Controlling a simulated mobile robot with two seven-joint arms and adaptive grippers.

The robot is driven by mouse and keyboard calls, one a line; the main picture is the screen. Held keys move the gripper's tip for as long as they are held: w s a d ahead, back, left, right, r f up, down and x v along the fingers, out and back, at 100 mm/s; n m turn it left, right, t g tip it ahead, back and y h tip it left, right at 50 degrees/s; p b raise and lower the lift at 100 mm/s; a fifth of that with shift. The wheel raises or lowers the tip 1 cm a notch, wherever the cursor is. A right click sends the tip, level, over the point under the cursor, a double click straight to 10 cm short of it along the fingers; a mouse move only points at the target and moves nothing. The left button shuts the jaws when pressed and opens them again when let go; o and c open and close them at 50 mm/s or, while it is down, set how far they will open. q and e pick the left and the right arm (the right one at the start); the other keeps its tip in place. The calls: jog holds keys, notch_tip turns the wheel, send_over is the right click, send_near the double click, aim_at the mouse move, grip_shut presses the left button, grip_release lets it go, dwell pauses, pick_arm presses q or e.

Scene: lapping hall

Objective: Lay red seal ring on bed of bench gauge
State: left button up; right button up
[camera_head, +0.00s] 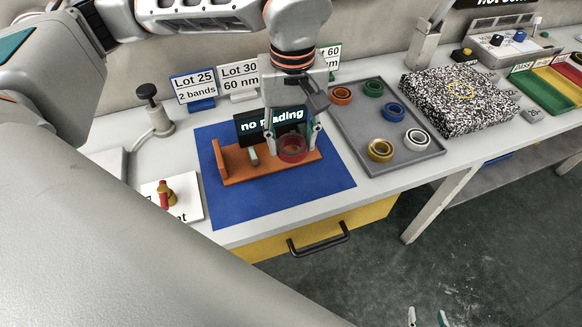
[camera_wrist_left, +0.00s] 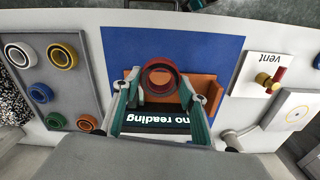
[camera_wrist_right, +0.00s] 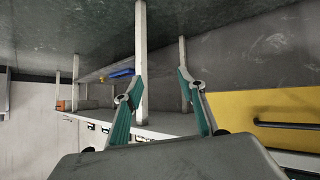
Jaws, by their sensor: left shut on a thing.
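The red seal ring (camera_head: 292,150) is between the fingers of my left gripper (camera_head: 293,143), which is shut on it; the ring also shows in the left wrist view (camera_wrist_left: 145,82). The bench gauge has an orange-brown bed (camera_head: 235,174) with an upright plate at its left end and a dark display (camera_head: 250,129) reading "no reading". The ring is over the right part of the bed; I cannot tell whether it touches. My right gripper (camera_wrist_right: 160,76) is open and empty, away from the bench; its tips show at the bottom of the head view.
The gauge stands on a blue mat (camera_head: 230,207). A grey tray (camera_head: 355,138) to its right holds several rings. A speckled block (camera_head: 440,112) lies farther right. A white "vent" card (camera_head: 185,208) with a small red and brass fitting (camera_head: 164,193) lies left.

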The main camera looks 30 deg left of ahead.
aim_at(292, 180)
pick_arm(q)
notch_tip(292, 180, down, 10)
jog(key=shift+f+b, duration=0.2)
jog(key=shift+b, duration=0.35)
jog(key=shift+r, duration=0.1)
jog(key=o, duration=1.1)
